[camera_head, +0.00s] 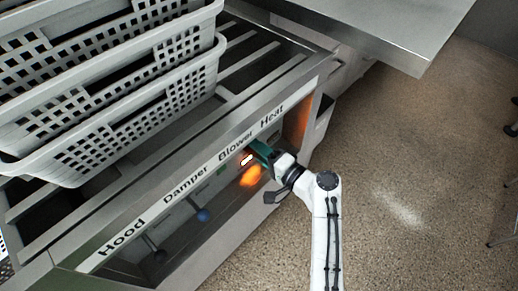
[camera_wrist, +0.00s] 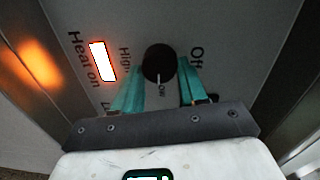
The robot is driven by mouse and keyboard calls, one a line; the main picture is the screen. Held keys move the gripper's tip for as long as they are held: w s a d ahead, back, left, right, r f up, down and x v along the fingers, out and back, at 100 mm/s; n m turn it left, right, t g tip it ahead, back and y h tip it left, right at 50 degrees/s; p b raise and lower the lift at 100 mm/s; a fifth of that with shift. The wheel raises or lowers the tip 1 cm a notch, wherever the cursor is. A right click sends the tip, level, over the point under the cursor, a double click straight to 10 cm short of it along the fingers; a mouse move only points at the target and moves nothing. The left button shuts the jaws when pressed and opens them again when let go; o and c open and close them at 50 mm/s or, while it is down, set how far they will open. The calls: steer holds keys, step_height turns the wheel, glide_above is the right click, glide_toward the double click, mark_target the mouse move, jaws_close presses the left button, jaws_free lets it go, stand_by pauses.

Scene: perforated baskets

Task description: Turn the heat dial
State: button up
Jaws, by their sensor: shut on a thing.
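The heat dial (camera_wrist: 157,60) is a round black knob on the grey panel in the wrist view. A white mark on it points down the picture, toward my gripper. Print beside it reads "High" on the left and "Off" on the right; other print is partly hidden. My gripper (camera_wrist: 158,70) has its teal fingers on the two sides of the dial and is shut on it. In the head view my gripper (camera_head: 263,151) reaches the panel below the "Heat" label (camera_head: 272,115); the dial is hidden there.
A lit "Heat on" lamp (camera_wrist: 103,61) glows white-orange left of the dial. Stacked grey perforated baskets (camera_head: 115,110) stand on the slatted counter at upper left.

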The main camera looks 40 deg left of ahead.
steer(key=m+p, duration=0.1)
steer(key=m, duration=0.4)
steer(key=m+p, duration=0.1)
steer(key=m, duration=0.4)
steer(key=m+p, duration=0.2)
steer(key=m, duration=0.4)
steer(key=shift+f+g+y, duration=0.3)
steer(key=shift+f+g, duration=0.05)
steer(key=shift+g, duration=0.05)
steer(key=shift+m, duration=0.3)
steer(key=o, duration=1)
steer(key=shift+o, duration=0.2)
steer(key=shift+d, duration=0.15)
steer(key=d+p, duration=0.3)
steer(key=d, duration=0.7)
steer(key=shift+s+d, duration=0.15)
steer(key=shift+d, duration=0.15)
